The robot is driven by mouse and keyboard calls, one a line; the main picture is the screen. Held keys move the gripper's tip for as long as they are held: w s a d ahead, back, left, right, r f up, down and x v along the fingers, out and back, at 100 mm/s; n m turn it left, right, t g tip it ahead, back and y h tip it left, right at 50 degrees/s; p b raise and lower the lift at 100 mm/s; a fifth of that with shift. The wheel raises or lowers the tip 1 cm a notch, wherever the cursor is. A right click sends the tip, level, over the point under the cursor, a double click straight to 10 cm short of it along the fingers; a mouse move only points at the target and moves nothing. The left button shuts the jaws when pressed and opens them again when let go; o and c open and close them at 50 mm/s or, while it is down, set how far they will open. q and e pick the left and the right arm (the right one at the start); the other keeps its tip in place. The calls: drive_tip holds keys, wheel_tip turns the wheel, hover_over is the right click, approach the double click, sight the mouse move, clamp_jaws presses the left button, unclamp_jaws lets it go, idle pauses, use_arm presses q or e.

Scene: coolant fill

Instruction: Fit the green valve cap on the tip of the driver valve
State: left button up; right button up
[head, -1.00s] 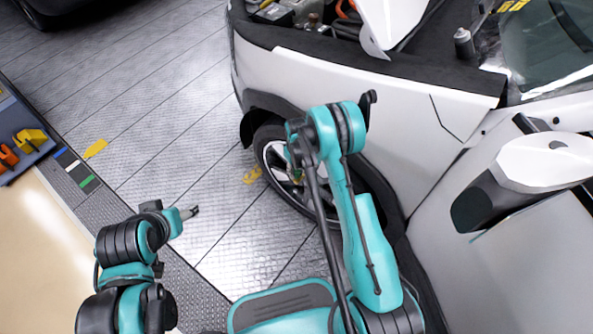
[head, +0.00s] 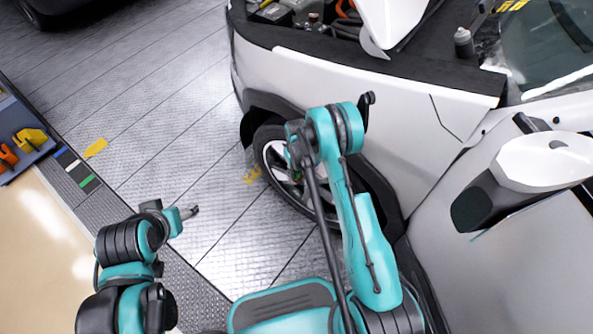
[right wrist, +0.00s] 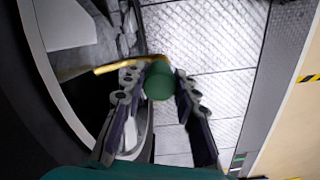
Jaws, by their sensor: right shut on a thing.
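The green valve cap (right wrist: 158,86) sits between the two fingers of my right gripper (right wrist: 160,74), which is shut on it. The brass driver valve (right wrist: 125,65) shows in the right wrist view as a thin stem running from the wheel to the far end of the cap. Its tip meets or passes behind the cap; I cannot tell whether the cap is on it. In the head view my right gripper (head: 297,172) is at the front wheel (head: 274,150), partly hidden by my arm. My left gripper (head: 188,212) is over the floor at the left, small and seen side-on.
The white car (head: 400,120) stands at the right with its bonnet area open. The dark tyre (right wrist: 35,130) is close on the left in the right wrist view. A blue tray (head: 25,150) with orange and yellow items lies at the far left.

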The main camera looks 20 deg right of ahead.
drive_tip(key=shift+f, duration=1)
drive_tip(key=shift+r, duration=0.15)
drive_tip(key=shift+r+p, duration=0.45)
drive_tip(key=shift+r, duration=0.55)
drive_tip(key=shift+b, duration=0.5)
idle(0.4)
drive_tip(key=shift+f, duration=1.2)
idle(0.3)
drive_tip(key=o, duration=1)
drive_tip(key=shift+r, duration=0.1)
wheel_tip(320, 180, up, 12)
drive_tip(key=shift+f, duration=0.1)
